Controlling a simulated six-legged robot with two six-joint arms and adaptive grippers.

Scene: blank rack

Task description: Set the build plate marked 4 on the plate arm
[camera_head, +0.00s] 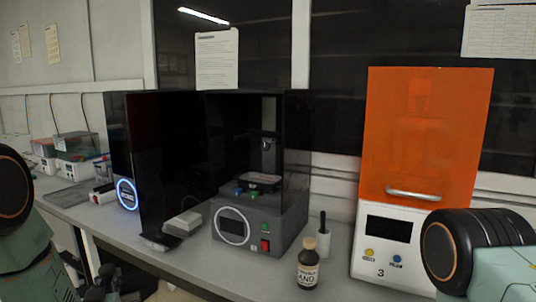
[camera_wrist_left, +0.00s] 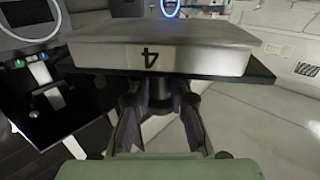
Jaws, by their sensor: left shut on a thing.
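The build plate marked 4 (camera_wrist_left: 200,62) is a grey block with a dark flange beneath it in the left wrist view. Its 4 appears upside down. My left gripper (camera_wrist_left: 158,98) is shut on the dark stem of the plate. In the head view this gripper (camera_head: 103,287) shows only partly at the bottom left, and I cannot make out the plate there. The plate arm (camera_head: 268,145) is inside the dark middle printer (camera_head: 250,232), above a vat (camera_head: 261,180) with blue and green knobs. My right gripper is not in view.
The orange-hooded machine marked 3 (camera_head: 425,135) stands at the right. A brown bottle (camera_head: 308,268) and a white holder (camera_head: 323,240) stand before it. Another dark printer (camera_head: 118,150) stands behind.

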